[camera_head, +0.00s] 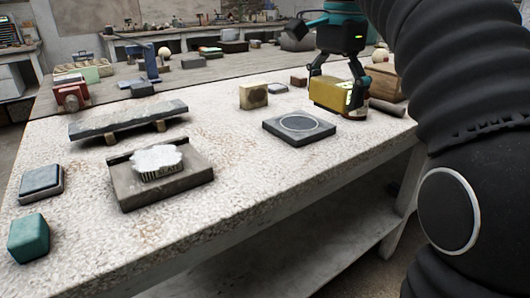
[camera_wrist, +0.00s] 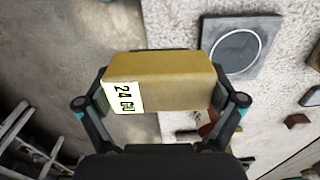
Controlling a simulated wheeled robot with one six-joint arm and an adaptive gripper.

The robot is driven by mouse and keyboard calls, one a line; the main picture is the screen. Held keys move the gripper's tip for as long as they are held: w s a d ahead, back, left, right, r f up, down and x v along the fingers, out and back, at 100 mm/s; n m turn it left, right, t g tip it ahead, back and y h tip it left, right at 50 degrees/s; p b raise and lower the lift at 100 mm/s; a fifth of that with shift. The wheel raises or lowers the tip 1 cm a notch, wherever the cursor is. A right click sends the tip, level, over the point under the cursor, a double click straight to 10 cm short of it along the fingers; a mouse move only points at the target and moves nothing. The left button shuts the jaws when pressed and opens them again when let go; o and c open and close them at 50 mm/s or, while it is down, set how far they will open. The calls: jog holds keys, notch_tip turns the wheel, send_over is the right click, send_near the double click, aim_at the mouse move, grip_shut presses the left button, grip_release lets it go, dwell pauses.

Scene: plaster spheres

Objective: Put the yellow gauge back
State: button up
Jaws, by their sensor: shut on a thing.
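The yellow gauge (camera_head: 328,94) is a yellow block with a pale label on one end. My gripper (camera_head: 338,92) is shut on it, one finger on each side. In the wrist view the gauge (camera_wrist: 180,78) lies between both fingers of my gripper (camera_wrist: 168,100), and its label reads like "24 GU". In the head view it appears behind and right of a dark square pad with a pale ring (camera_head: 299,127); that pad also shows bare in the wrist view (camera_wrist: 262,72). The gap between the gauge's underside and the table is hard to tell.
The speckled table (camera_head: 235,150) holds a cream block with a dark spot (camera_head: 253,95), a grey tray with a white heap (camera_head: 125,190), a slab on supports (camera_head: 128,116) and a teal block (camera_head: 29,238). A wooden box (camera_head: 388,82) and dark cylinder (camera_head: 387,107) stand right of the gauge.

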jog(key=shift+a, duration=0.55)
send_over(264, 153)
notch_tip(264, 153, down, 7)
jog(key=shift+d+r+b, duration=0.1)
jog(key=shift+d+b, duration=0.05)
jog(key=shift+b, duration=0.25)
jog(key=shift+f, duration=0.25)
jog(key=shift+f+b, duration=0.5)
jog(key=shift+f, duration=1.4)
jog(key=shift+f, duration=0.15)
jog(key=o, duration=0.7)
jog(key=shift+r+p, duration=0.9)
jog(key=shift+r, duration=3.05)
